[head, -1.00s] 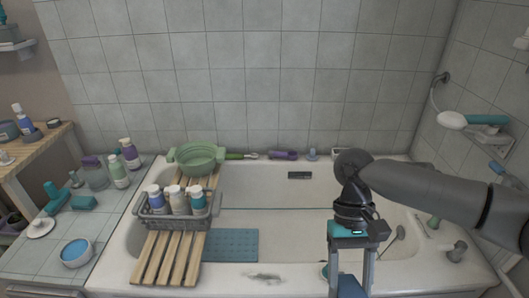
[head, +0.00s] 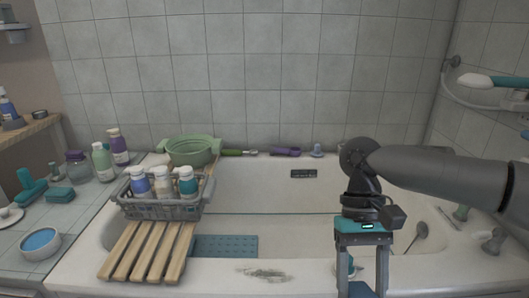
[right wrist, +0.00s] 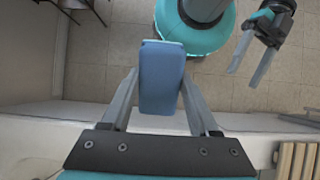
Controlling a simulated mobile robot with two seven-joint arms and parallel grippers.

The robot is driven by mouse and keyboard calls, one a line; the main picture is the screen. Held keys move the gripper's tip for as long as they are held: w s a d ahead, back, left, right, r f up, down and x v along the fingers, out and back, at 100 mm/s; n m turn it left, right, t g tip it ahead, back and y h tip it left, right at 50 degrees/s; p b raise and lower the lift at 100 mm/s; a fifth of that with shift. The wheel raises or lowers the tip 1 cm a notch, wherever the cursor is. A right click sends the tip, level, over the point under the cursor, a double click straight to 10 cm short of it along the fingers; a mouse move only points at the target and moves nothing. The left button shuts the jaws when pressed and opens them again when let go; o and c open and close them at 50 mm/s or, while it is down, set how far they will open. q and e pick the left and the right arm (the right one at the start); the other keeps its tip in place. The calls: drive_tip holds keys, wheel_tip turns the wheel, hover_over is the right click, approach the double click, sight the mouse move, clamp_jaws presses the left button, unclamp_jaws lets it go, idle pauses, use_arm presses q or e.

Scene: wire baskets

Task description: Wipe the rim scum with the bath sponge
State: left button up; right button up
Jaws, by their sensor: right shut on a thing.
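In the head view only a little of the sponge (head: 360,291) shows at the bottom edge. My left gripper (right wrist: 244,79) shows only in the right wrist view, at the upper right, with its fingers apart and empty.
A wooden slatted rack (head: 146,252) crosses the tub at left, bearing a grey wire basket (head: 165,209) of bottles. A green basin (head: 190,150), brush (head: 238,153) and purple item (head: 285,152) sit at the back rim. The front rim between smear and gripper looks clear.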

drive_tip(key=shift+w+f+b, duration=0.1)
drive_tip(key=shift+f+b, duration=0.6)
drive_tip(key=shift+f, duration=0.05)
use_arm(q)
wheel_tip(320, 180, up, 3)
drive_tip(key=shift+r+n+t+h, duration=0.1)
drive_tip(key=shift+n+t+h, duration=0.2)
drive_tip(key=shift+t, duration=0.5)
